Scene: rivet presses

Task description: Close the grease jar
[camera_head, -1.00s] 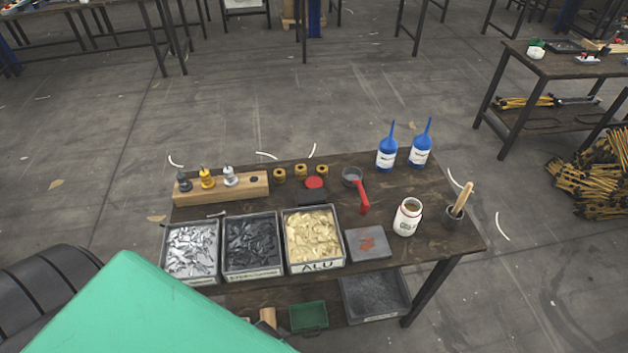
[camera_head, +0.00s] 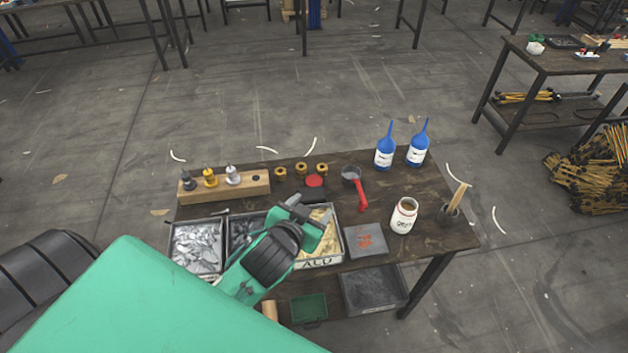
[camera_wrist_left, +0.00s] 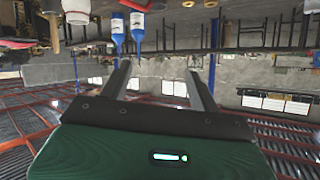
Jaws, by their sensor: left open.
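The white grease jar (camera_head: 404,216) stands upright on the right part of the workbench. Its top looks open, with brownish contents and no lid on it. A white jar shape (camera_wrist_left: 76,10) is cut by the top edge in the left wrist view, which is upside down. My right gripper is not visible.
A red-handled tool (camera_head: 361,193) and a wooden block with fittings (camera_head: 223,187) are further left. Metal bins line the front.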

